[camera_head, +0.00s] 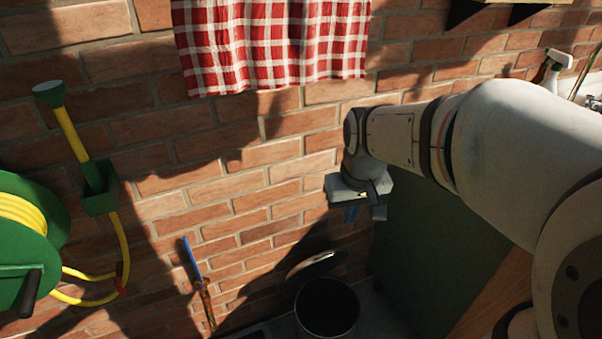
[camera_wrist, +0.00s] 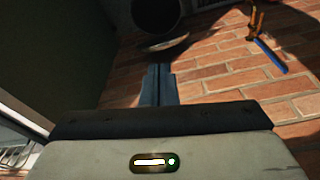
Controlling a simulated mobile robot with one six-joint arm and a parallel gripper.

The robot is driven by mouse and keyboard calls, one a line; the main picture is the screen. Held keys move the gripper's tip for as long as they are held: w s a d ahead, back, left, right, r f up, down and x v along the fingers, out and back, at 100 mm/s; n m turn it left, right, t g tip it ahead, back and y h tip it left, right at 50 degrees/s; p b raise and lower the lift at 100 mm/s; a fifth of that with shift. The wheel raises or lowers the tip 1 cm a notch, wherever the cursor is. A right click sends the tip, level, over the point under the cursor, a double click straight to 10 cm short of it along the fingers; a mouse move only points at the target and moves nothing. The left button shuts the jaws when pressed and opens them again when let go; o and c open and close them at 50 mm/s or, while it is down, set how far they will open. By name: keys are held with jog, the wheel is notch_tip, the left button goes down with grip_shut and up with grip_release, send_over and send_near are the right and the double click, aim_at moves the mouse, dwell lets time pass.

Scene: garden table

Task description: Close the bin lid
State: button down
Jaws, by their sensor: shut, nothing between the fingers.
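The bin (camera_head: 327,310) is a dark round container near the bottom of the head view, with its dark mouth uncovered. Its lid (camera_head: 310,264) shows as a thin pale-edged disc seen nearly edge-on, standing open at the wall side of the bin. In the wrist view the bin (camera_wrist: 150,14) is at the top, cut off by the frame, and the lid (camera_wrist: 180,44) is just below it. My gripper (camera_head: 364,214) is above and to the right of the lid, apart from it. Its blue-grey fingers (camera_wrist: 157,84) are together and empty, pointing toward the bin and lid.
A brick wall (camera_head: 220,180) runs behind everything. A dark green panel (camera_head: 425,260) stands right of the bin. A blue-and-orange tool (camera_head: 198,275) is at the wall to the left. A green hose reel (camera_head: 25,240) is far left. A checked cloth (camera_head: 270,45) hangs above.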

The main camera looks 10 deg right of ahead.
jog(key=w+f+n+b, duration=0.1)
jog(key=w+f+b, duration=0.5)
jog(key=w+f, duration=0.65)
jog(key=n+g+b, duration=0.1)
jog(key=n+b, duration=0.1)
jog(key=b, duration=0.6)
send_over(316, 263)
jog(key=w+d, duration=0.2)
jog(key=w, duration=0.1)
notch_tip(316, 263, down, 22)
jog(key=shift+d+r, duration=0.1)
jog(key=shift+r, duration=0.15)
jog(key=shift+s+d+f, duration=0.15)
jog(key=shift+s+d, duration=0.05)
jog(key=shift+s, duration=0.5)
jog(key=shift+a, duration=0.1)
